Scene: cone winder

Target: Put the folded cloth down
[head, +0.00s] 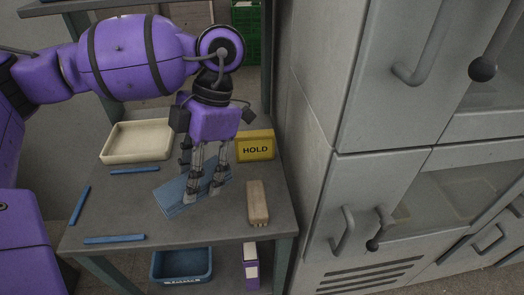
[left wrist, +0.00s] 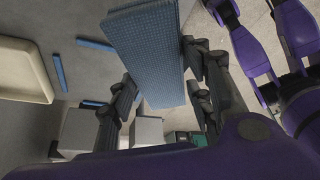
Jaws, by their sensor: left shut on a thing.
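The folded cloth (head: 176,196) is blue and lies at a slant over the grey table top (head: 120,215). It also shows in the left wrist view (left wrist: 148,50), flat and ribbed, between the fingers. My left gripper (head: 206,192) reaches down from above and is shut on the cloth; its fingers hide part of it. I cannot tell whether the cloth touches the table. Blue strips (head: 134,170), (head: 79,205) and (head: 114,239) lie on the table to the left and front of the cloth. My right gripper is in neither view.
A cream tray (head: 137,158) stands at the back left. A yellow HOLD box (head: 255,146) stands behind the cloth, and a wooden block-like brush (head: 257,200) lies to its right. Grey cabinets (head: 350,110) rise right of the table. A blue bin (head: 181,279) is below.

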